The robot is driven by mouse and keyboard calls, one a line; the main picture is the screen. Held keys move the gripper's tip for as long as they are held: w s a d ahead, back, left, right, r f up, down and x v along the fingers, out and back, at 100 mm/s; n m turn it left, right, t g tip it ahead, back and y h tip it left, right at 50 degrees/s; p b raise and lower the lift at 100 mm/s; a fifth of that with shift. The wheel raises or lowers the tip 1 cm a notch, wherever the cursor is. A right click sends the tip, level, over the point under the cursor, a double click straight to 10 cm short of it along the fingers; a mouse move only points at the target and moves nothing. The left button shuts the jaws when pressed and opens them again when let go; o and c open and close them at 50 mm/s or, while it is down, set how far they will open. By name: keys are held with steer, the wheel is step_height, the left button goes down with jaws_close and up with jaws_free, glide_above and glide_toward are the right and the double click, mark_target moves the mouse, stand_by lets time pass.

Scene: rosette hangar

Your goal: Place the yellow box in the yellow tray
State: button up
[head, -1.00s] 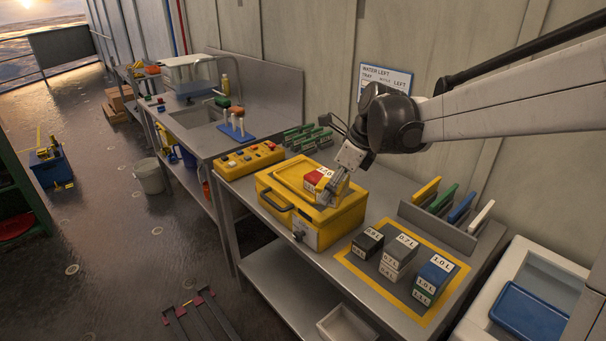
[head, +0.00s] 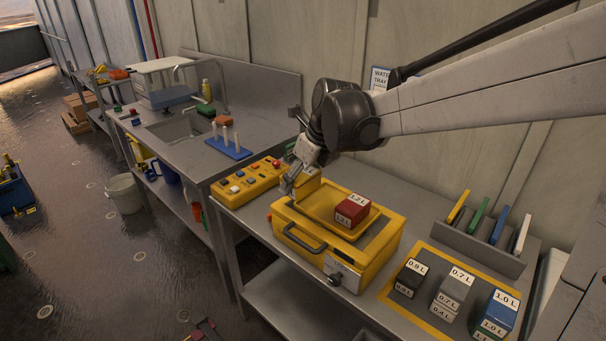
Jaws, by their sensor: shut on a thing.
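My gripper (head: 291,183) is shut at the far left corner of the yellow tray. A small yellow block (head: 309,182), which looks like the yellow box, shows upright against its fingers. The fingers and wrist partly hide it, and I cannot tell whether its bottom touches the tray. The shallow yellow tray (head: 372,222) lies on top of a larger yellow case (head: 322,259) with a dark handle and a front knob. A red box (head: 352,210) labelled 1.2 L stands in the right part of the tray.
A yellow control panel (head: 251,180) with coloured buttons stands left of the case. Grey, black and blue labelled boxes (head: 452,290) stand on a yellow-edged mat at right. A rack (head: 484,240) with coloured plates stands behind them. A sink bench (head: 180,137) is further left.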

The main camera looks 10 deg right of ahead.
glide_above(320, 200)
steer(key=s, duration=0.1)
steer(key=f, duration=0.6)
steer(key=shift+d+p, duration=0.35)
steer(key=shift+f, duration=2)
steer(key=shift+f, duration=0.1)
steer(key=o, duration=1.3)
steer(key=shift+c, duration=0.2)
